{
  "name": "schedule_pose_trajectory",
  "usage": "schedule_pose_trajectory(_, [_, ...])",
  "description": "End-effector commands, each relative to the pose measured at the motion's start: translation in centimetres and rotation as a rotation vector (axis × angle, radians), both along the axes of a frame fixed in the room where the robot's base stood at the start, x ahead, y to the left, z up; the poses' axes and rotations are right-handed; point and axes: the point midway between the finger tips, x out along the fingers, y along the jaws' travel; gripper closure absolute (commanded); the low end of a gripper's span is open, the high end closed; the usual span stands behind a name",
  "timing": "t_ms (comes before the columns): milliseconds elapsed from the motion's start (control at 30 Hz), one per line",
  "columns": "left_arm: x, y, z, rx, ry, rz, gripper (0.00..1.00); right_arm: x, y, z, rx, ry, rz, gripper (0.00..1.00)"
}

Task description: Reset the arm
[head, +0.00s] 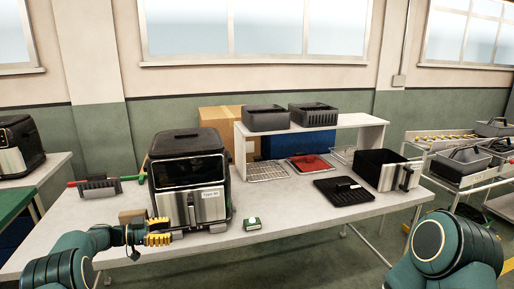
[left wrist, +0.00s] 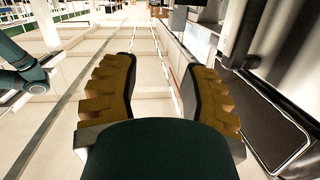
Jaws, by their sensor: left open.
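My left arm (head: 68,258) comes in from the lower left in the head view. Its left gripper (head: 157,232) with yellow finger pads is at the front of the table, just before the lower front of the black and silver air fryer (head: 190,178). In the left wrist view the left gripper (left wrist: 162,75) has its two fingers spread, with nothing between them. My right arm (head: 445,250) shows at the lower right of the head view, folded close. Its gripper is out of view.
Two dark bins stand on the white shelf (head: 350,121). A rack cart (head: 470,165) stands at right.

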Motion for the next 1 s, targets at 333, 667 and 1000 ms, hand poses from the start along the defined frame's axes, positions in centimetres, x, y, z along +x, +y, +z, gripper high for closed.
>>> schedule_pose_trajectory(333, [1.9,-4.6,-4.4,-0.241,0.103,0.460,0.55,0.0,0.0,0.0,0.000,0.001,0.000,0.55])
schedule_pose_trajectory(667, [-7.5,-10.6,-16.1,-0.145,0.603,0.883,0.55,0.0,0.0,0.0,0.000,0.001,0.000,0.55])
schedule_pose_trajectory(1000, [-28.0,-17.3,-22.7,0.197,1.191,0.962,0.55,0.0,0.0,0.0,0.000,0.001,0.000,0.55])
